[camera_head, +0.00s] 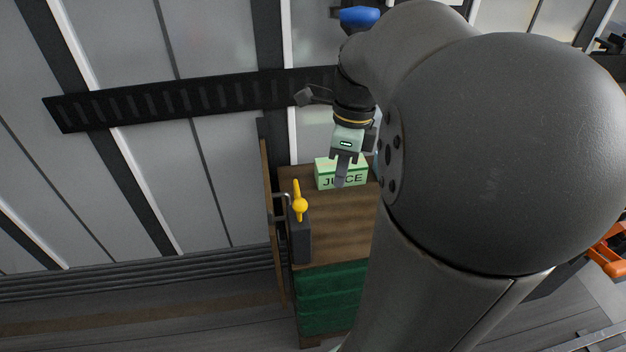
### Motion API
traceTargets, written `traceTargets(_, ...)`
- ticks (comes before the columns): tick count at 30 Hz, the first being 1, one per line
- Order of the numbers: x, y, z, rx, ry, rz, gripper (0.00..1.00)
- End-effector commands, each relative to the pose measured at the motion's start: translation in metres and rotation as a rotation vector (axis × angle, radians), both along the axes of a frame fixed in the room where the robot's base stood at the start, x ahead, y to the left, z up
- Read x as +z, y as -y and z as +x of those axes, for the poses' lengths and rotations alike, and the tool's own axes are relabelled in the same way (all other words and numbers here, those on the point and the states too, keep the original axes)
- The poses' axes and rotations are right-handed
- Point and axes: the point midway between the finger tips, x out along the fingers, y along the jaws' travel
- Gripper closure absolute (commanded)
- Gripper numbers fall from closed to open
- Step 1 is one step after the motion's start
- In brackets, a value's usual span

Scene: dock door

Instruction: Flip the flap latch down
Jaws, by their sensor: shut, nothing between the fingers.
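The flap latch is a yellow lever (299,204) with a round knob at its middle. It is mounted on a dark block (300,243) at the left edge of a wooden surface. The lever's bar stands up and down in the picture. My gripper (341,180) is shut and empty, pointing down in front of a green juice box, to the right of and above the lever in the picture. It is apart from the lever. Whether the fingertips touch the juice box I cannot tell.
The green juice box (327,170) sits on the wooden surface (335,225). A thin upright wooden panel (268,190) with a metal handle stands left of the lever. Green material (331,298) lies below. A black slotted rail (170,100) crosses the wall behind. My arm covers the right side.

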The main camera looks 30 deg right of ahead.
Motion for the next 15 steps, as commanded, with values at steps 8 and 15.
traceTargets(8, -0.048, -0.009, -0.005, 0.002, -0.005, 0.002, 1.00)
traceTargets(15, -0.098, -0.018, -0.009, 0.001, -0.003, 0.002, 1.00)
